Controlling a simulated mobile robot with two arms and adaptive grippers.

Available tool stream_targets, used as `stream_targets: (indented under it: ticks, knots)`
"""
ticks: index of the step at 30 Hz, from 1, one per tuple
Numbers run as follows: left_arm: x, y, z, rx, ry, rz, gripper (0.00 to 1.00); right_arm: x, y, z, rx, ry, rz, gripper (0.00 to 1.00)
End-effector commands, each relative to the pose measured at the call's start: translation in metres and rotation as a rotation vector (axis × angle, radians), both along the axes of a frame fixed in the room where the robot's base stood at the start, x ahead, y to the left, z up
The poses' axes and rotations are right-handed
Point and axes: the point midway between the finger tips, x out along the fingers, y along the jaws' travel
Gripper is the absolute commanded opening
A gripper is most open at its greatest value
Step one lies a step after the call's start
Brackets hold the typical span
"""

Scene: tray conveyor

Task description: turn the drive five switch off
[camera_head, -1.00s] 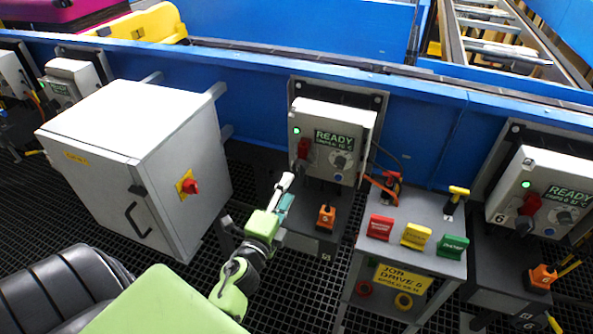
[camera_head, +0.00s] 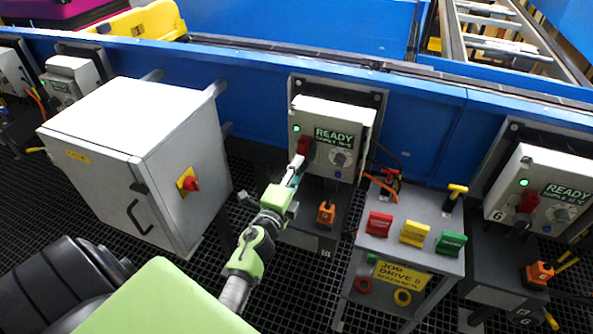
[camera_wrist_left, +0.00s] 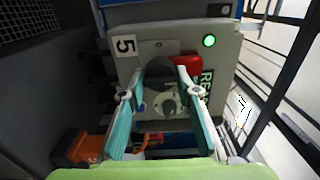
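The drive five box (camera_head: 318,113) is a light grey cabinet with a green lamp lit and a READY display (camera_head: 333,137). A "5" label (camera_wrist_left: 125,46) shows on it in the left wrist view. The red switch handle (camera_head: 304,145) is at the box's lower left. In the left wrist view, the red handle (camera_wrist_left: 188,64) and a dark round part show between and just beyond my fingertips. My left gripper (camera_head: 295,171) is open in front of the switch, its two fingers (camera_wrist_left: 158,92) apart on either side. I cannot tell whether they touch it. My right gripper is out of view.
An orange plug-like part (camera_head: 326,213) sits below the box. A grey stand (camera_head: 385,244) with red, yellow and green tags is to the right. A large grey cabinet (camera_head: 120,150) with a red knob is to the left. Drive six's box (camera_head: 535,165) is at the far right.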

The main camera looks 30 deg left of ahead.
Motion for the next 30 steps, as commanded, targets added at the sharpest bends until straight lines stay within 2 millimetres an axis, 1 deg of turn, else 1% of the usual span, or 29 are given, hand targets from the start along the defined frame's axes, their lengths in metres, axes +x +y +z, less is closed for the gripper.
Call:
stream_targets:
  ticks: [8,14,20,30]
  knots:
    - [0.0,0.0,0.0,-0.014,-0.002,0.0,0.09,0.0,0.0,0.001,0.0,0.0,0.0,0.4]
    - [0.0,0.0,0.0,-0.083,-0.019,0.0,0.09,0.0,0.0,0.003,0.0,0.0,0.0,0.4]
    - [0.0,0.0,0.0,-0.223,-0.053,0.0,0.09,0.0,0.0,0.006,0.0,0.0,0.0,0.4]
    - [0.0,0.0,0.0,-0.533,-0.126,0.001,0.09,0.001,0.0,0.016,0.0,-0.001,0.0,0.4]
